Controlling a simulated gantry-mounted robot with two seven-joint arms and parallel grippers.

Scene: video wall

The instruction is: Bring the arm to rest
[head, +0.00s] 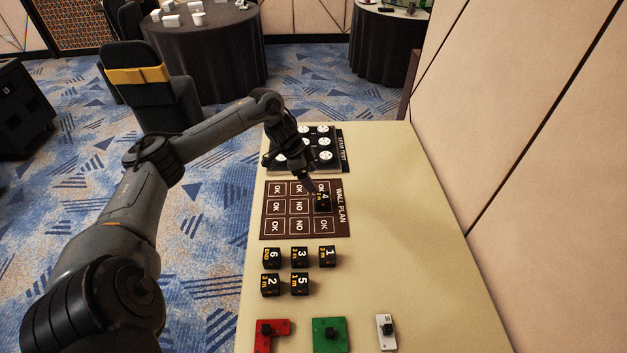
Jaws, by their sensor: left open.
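My left arm reaches in from the left over the table (400,220). Its gripper (312,186) is open, just above and behind the black block marked 4 (323,203). The block stands on the brown wall plan board (278,233), in a cell of the column nearest the WALL PLAN lettering. Whether the fingers touch it cannot be told. My right gripper does not show.
Several numbered black blocks (300,256) stand in front of the board. Red (272,334), green (329,334) and white (387,331) pieces lie nearer me. A beam test tray (333,160) lies behind. The table's right side is clear beside the wall.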

